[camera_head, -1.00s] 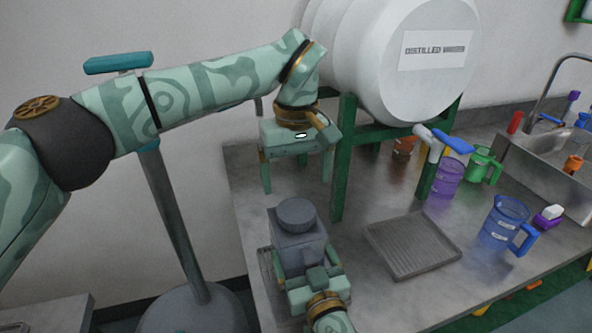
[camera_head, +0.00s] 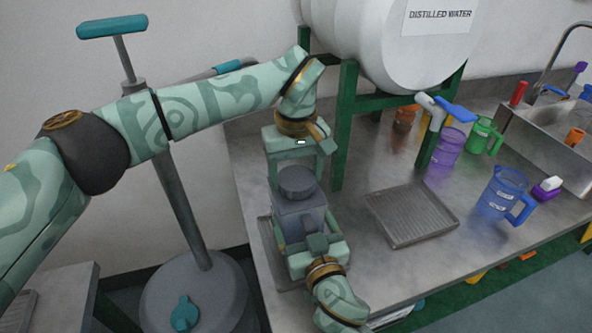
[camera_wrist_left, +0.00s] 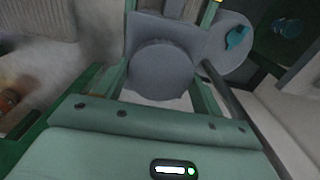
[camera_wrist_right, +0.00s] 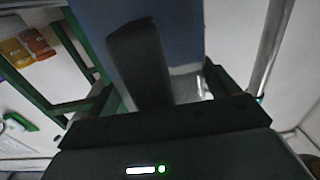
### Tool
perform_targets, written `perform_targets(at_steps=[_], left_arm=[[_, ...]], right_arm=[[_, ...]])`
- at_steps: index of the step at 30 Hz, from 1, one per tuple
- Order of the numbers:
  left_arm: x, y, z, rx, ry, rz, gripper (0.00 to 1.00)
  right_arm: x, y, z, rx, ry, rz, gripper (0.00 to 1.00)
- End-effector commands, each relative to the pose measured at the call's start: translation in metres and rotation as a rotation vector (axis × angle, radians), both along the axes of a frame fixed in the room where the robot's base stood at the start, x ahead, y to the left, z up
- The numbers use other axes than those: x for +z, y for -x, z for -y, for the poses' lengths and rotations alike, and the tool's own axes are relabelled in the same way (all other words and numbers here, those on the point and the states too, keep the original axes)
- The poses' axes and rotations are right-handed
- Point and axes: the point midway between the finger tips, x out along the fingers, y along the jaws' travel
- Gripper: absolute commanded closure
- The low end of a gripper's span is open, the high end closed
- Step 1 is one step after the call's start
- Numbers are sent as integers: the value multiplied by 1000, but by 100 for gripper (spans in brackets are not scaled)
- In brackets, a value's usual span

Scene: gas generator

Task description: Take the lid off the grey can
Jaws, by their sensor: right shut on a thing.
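The grey can (camera_head: 290,208) stands at the left end of the metal worktop, with its round grey lid (camera_head: 297,182) on top. In the left wrist view the lid (camera_wrist_left: 161,70) lies between the fingers of my left gripper (camera_wrist_left: 163,85). My left gripper (camera_head: 296,178) points down over the lid, its fingers open on either side with a visible gap. My right gripper (camera_head: 308,238) is shut on the can from the front. In the right wrist view a dark handle (camera_wrist_right: 140,60) sits in front of the blue-grey can body (camera_wrist_right: 185,30), at my right gripper's jaws.
A ribbed tray (camera_head: 412,214) lies right of the can. A blue jug (camera_head: 503,195), purple jug (camera_head: 447,150) and green jug (camera_head: 484,136) stand further right. The white distilled water barrel (camera_head: 385,45) on a green stand (camera_head: 345,130) rises close behind the can.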

Motion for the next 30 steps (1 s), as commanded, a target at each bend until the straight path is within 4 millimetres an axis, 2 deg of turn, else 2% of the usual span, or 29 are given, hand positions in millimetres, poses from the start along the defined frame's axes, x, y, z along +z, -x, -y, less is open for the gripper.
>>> perform_targets(at_steps=[6,8,10,20,30], left_arm=[[0,0,0,29,0,0,59],[0,0,0,99,0,1,59],[1,0,0,243,0,1,59],[1,1,-1,1257,0,1,59],[2,1,0,2350,2,0,59]], right_arm=[[1,0,0,1,-1,2,77],[1,0,0,1,-1,2,77],[1,0,0,1,-1,2,77],[1,0,-1,1,-1,3,77],[1,0,-1,2,0,3,77]])
